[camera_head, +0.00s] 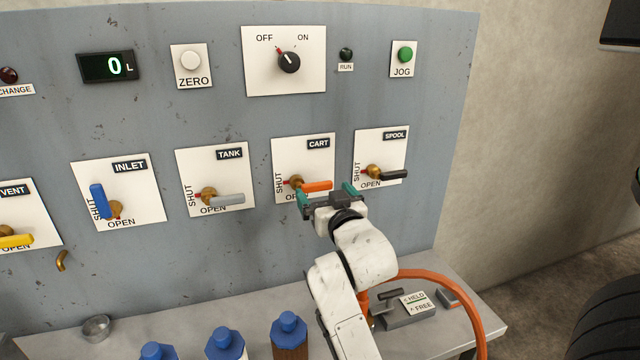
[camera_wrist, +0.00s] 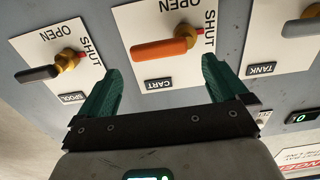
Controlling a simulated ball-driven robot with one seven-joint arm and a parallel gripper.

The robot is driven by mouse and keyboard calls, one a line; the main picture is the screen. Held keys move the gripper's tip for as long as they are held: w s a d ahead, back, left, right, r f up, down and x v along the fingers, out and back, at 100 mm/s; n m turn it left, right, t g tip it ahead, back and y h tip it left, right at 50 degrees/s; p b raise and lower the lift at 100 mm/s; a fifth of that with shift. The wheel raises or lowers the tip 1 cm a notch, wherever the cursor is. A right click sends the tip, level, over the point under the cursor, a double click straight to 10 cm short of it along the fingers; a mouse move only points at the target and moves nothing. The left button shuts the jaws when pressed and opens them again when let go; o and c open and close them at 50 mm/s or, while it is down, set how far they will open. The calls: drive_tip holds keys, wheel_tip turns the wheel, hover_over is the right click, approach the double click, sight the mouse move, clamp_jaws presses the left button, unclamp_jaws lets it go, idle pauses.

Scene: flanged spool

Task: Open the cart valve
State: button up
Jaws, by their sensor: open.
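The cart valve has an orange handle (camera_head: 317,186) on a brass hub (camera_head: 295,182), on a white plate labelled CART. The handle lies nearly level, pointing right, above the partly hidden word OPEN; SHUT is printed at the left. A bit of red shows at the hub's left side. My gripper (camera_head: 325,192) is at this plate, its green fingers spread wide around the handle's lower side. In the wrist view, turned over, the orange handle (camera_wrist: 160,49) lies just beyond and between the open fingertips (camera_wrist: 161,68), with no visible contact. Nothing is held.
The black-handled spool valve (camera_head: 393,174) is close at the right of my gripper. The grey-handled tank valve (camera_head: 226,199) is at the left. Below, a bench carries blue-capped bottles (camera_head: 225,343), a HELD/FREE block (camera_head: 415,302) and an orange hose (camera_head: 466,307).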

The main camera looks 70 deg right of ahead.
sight(318, 185)
drive_tip(key=shift+x, duration=1.8)
drive_tip(key=shift+c, duration=0.3)
drive_tip(key=c, duration=1.3)
drive_tip(key=shift+w, duration=0.1)
drive_tip(key=shift+c, duration=0.2)
